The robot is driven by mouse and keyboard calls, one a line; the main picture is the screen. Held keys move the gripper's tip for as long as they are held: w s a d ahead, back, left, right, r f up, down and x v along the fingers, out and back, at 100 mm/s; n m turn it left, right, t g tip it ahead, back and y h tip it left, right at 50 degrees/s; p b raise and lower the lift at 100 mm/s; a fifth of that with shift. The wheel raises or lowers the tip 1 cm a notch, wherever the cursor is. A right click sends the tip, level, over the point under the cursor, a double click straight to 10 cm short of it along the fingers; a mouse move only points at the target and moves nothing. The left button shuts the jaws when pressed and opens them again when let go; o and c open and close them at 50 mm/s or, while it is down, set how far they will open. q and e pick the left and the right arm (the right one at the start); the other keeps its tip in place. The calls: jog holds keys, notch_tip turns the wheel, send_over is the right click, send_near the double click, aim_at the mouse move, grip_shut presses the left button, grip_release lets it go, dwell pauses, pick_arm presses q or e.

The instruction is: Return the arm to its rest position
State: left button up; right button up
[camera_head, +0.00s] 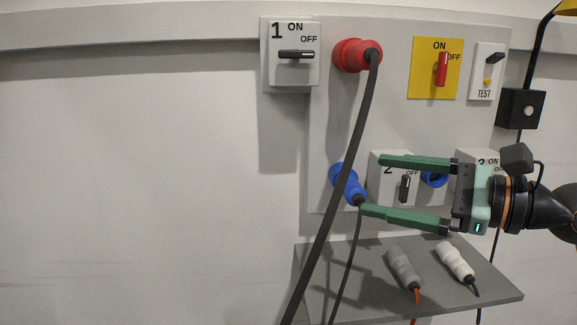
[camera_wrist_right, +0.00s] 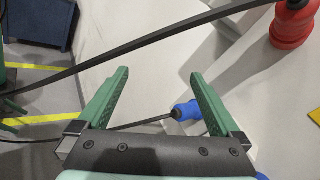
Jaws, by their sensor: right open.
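My right gripper (camera_head: 370,185) comes in from the right in the head view, its two green fingers spread wide and empty in front of the panel. In the right wrist view the same open fingers (camera_wrist_right: 160,85) show. A blue plug (camera_head: 347,184) with a thin dark cable sits at the panel just left of the fingertips; it also shows beyond the right finger in the wrist view (camera_wrist_right: 186,110). I cannot tell whether a finger touches the plug or its cable.
A red plug (camera_head: 357,55) with a thick black cable (camera_head: 340,180) hangs across the left of my fingertips. Switch box 1 (camera_head: 291,55), a yellow switch plate (camera_head: 436,68) and switch 2 (camera_head: 385,165) are on the panel. A grey shelf (camera_head: 340,270) below carries a grey connector (camera_head: 402,267) and a white connector (camera_head: 455,261).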

notch_tip(320, 180, down, 30)
jog(key=d+n+t+h+p, duration=0.15)
jog(key=n+t+h, duration=0.25)
jog(key=n, duration=1.3)
jog(key=d+n+t+h+p, duration=0.15)
jog(key=n+t+h, duration=0.25)
jog(key=n, duration=1.2)
pick_arm(q)
jog(key=r, duration=0.1)
jog(key=r+p, duration=0.1)
jog(key=s+a+r+p, duration=0.1)
jog(key=r, duration=0.1)
jog(key=shift+r, duration=0.1)
pick_arm(e)
jog(key=s+f+m+g+h, duration=0.3)
jog(key=s+f+m+g, duration=0.5)
jog(key=s+f, duration=1.1)
notch_tip(320, 180, down, 3)
jog(key=a+m, duration=0.1)
jog(key=m, duration=0.3)
jog(key=shift+s+g+h, duration=0.3)
jog(key=shift+h, duration=0.1)
